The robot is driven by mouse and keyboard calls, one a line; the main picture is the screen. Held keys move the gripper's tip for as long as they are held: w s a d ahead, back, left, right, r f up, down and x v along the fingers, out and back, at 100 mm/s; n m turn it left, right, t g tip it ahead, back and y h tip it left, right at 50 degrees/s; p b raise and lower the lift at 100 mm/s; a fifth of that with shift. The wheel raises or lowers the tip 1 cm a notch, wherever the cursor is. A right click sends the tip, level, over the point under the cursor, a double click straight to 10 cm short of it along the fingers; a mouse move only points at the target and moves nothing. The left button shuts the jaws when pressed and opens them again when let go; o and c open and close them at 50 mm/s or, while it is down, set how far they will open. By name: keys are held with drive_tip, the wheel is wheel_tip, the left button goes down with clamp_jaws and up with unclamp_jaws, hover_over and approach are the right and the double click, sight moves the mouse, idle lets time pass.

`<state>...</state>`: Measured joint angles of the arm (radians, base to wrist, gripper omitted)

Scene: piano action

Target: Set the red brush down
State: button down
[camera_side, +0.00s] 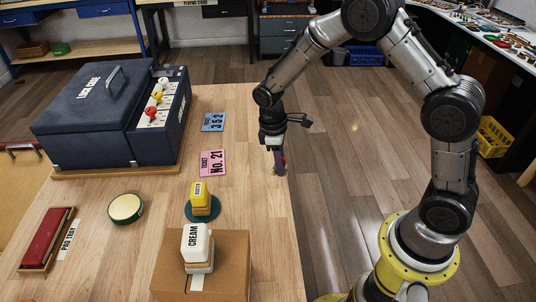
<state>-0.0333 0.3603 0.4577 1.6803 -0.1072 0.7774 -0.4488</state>
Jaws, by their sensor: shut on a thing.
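My gripper (275,148) points down above the right edge of the wooden table, to the right of the pink ticket. It is shut on a small, partly red thing, seemingly the red brush (283,161). The fingers hide much of it, and a bluish part shows beside the red. I cannot tell whether its lower end touches the tabletop or hangs just above it.
The table (247,190) is bare around the gripper. A pink ticket (212,163) and blue ticket (213,122) lie left. Yellow (201,195) and cream (195,243) stamps, a cardboard box (232,270), round pad (125,208), red pad tray (47,238) and dark case (85,120) surround it.

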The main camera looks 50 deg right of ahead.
drive_tip(key=m, duration=0.3)
drive_tip(key=shift+w+a+m+y, duration=0.15)
drive_tip(key=shift+w+m+y, duration=0.05)
drive_tip(key=shift+m+y, duration=0.1)
drive_tip(key=shift+m, duration=1.4)
